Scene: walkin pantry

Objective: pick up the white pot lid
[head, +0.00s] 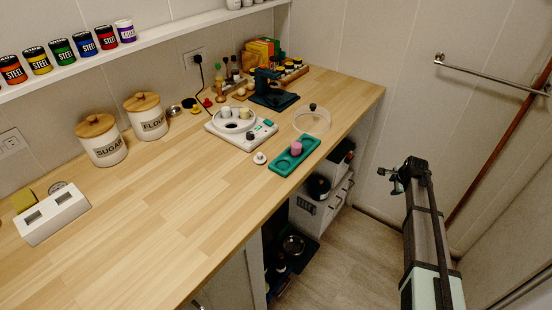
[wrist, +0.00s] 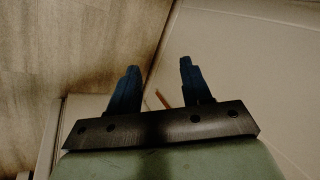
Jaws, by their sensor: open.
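A small round white piece with a knob (head: 260,158), which looks like the white pot lid, lies on the wooden counter between the white appliance and the green tray. A larger clear dome with a dark knob (head: 312,122) stands behind it to the right. My gripper (head: 393,180) is off the counter to the right, over the floor and well apart from the lid. In the wrist view, my gripper (wrist: 158,68) has its two dark fingers spread with nothing between them. The lid is not in the wrist view.
A white appliance with a round plate (head: 220,138) holds small jars. A green tray (head: 280,166) holds a pink cylinder (head: 296,149). Canisters (head: 103,145) stand at the back left. The front left counter (head: 150,220) is clear. A towel rail (head: 490,75) is on the right wall.

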